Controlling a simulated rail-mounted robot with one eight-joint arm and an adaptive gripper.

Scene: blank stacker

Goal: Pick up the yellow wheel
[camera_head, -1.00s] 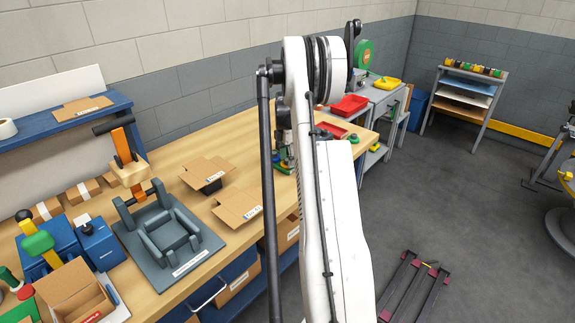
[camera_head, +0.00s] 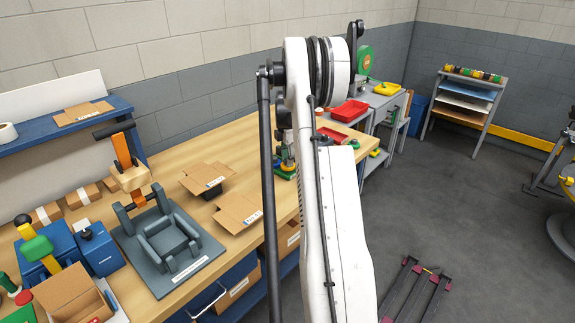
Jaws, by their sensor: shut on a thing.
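I cannot make out a yellow wheel for certain. Small yellow and green parts (camera_head: 287,166) show at the workbench's far end, partly covered by my arm, and are too small to identify.
The wooden workbench (camera_head: 235,150) carries a grey fixture (camera_head: 192,268), open cartons (camera_head: 238,208) and blue boxes (camera_head: 100,250).

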